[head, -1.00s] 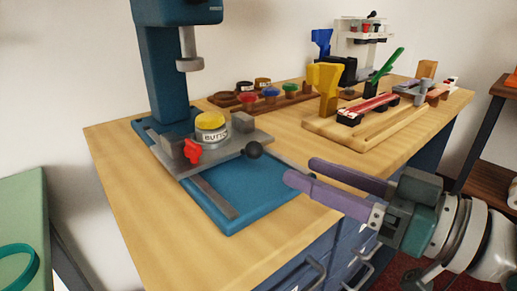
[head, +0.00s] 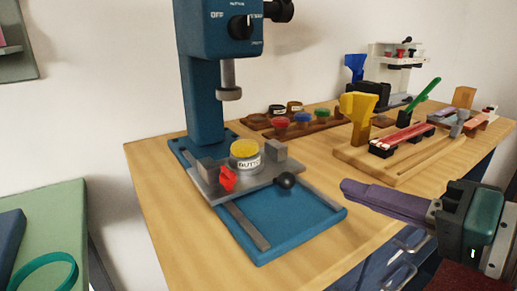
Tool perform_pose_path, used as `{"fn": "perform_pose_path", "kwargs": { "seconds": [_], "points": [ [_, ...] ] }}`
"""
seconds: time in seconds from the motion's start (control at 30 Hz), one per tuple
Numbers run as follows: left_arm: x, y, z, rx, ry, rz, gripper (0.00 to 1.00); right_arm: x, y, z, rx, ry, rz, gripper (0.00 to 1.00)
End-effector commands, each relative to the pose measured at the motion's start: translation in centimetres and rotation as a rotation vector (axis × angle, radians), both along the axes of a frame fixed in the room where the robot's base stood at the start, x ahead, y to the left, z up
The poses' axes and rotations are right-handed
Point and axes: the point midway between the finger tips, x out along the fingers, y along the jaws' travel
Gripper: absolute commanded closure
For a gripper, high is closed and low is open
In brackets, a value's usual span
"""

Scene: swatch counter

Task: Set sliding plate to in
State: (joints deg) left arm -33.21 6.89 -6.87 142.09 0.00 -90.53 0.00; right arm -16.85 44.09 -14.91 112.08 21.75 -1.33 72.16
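The sliding plate (head: 208,188) is a grey slab on rails across the blue base (head: 285,222) of a press. It sits toward the back of the base, and the front of the rails is bare. It carries a yellow-topped jar (head: 246,152) between two grey blocks, a red clamp handle (head: 228,179) and a black ball knob (head: 285,180) at its right corner. The blue press head (head: 218,35) and its ram (head: 229,85) stand above. My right gripper (head: 345,187) is right of the knob, apart from it, its purple fingers together and empty. My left gripper is out of view.
A rack of coloured jars (head: 302,119) is behind. A green surface (head: 58,215) lies at the left.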

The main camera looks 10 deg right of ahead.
Motion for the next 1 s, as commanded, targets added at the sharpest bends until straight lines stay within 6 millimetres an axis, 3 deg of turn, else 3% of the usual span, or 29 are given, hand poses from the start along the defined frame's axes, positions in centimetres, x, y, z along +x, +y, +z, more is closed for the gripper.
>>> {"fn": "perform_pose_path", "kwargs": {
  "seconds": [0.2,0.47,1.0],
  "points": [
    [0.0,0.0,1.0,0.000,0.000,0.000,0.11,0.1,-1.2,1.7,0.334,0.243,-0.166,1.00],
    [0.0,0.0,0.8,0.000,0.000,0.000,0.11,0.7,-1.5,1.7,0.448,0.316,-0.232,1.00],
    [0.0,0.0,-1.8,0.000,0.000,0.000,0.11,8.6,1.3,-1.1,0.446,0.313,-0.229,1.00]
  ]
}}
